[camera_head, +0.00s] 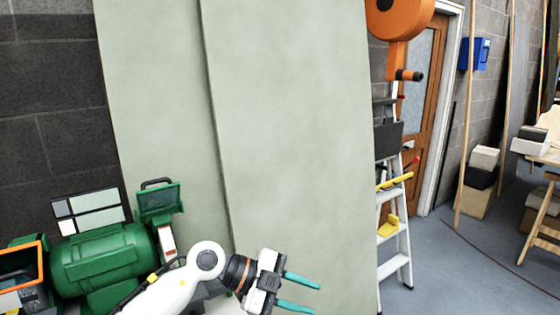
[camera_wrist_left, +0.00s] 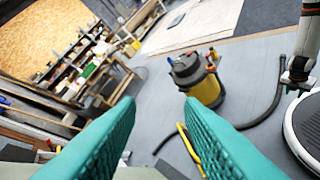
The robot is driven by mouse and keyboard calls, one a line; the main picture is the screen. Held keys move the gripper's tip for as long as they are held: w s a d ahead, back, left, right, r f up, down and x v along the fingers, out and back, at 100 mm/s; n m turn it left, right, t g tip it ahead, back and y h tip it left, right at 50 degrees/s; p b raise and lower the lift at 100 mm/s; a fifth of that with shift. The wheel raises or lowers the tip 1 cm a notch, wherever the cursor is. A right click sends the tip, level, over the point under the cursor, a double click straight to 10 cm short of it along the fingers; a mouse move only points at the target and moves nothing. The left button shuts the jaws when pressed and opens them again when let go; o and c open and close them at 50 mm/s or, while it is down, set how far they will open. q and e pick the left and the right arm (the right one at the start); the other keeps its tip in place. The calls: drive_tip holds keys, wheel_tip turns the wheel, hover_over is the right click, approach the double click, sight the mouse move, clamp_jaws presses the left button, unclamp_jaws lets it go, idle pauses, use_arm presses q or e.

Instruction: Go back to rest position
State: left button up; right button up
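My left gripper (camera_head: 302,292) reaches in from the lower left of the head view, in front of the pale green panels (camera_head: 290,130). Its two teal fingers are spread apart with nothing between them. In the left wrist view the same gripper (camera_wrist_left: 160,125) shows both teal fingers apart, with a clear gap of grey floor between them.
A green machine (camera_head: 105,258) stands at the lower left, beside my left arm. A stepladder (camera_head: 394,225) leans near a wooden door (camera_head: 420,100). A yellow and black vacuum (camera_wrist_left: 205,88) with a hose stands on the floor. Grey floor (camera_head: 440,270) is open at the right.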

use_arm(q)
wheel_tip(320, 180, up, 8)
drive_tip(key=a+n+t+h, duration=0.1)
drive_tip(key=n+t+h, duration=0.55)
drive_tip(key=t, duration=0.25)
drive_tip(key=w+a+f+n+t+y, duration=0.1)
drive_tip(key=a+f+n+t+y, duration=0.1)
drive_tip(key=a+n+t+y, duration=0.75)
drive_tip(key=s+a+f+n+g+y, duration=0.2)
drive_tip(key=s+a+f+n+y, duration=0.2)
drive_tip(key=a+f+n+y, duration=0.8)
drive_tip(key=s+a+f+m+g+h, duration=0.1)
drive_tip(key=s+f+m+g, duration=0.1)
drive_tip(key=s+f+g, duration=0.75)
drive_tip(key=s+a+f+m+g+h, duration=0.1)
drive_tip(key=s+f+g, duration=0.2)
drive_tip(key=s+f, duration=0.75)
drive_tip(key=s+f+g, duration=0.1)
drive_tip(key=s+f, duration=0.1)
drive_tip(key=f, duration=0.9)
drive_tip(key=s+f+g, duration=0.1)
drive_tip(key=s+f, duration=0.2)
drive_tip(key=f, duration=0.9)
drive_tip(key=s+a+f+m, duration=0.1)
drive_tip(key=s+a+f, duration=0.2)
drive_tip(key=s+f, duration=1.2)
drive_tip(key=shift+s+f+g, duration=0.4)
drive_tip(key=shift+s, duration=0.25)
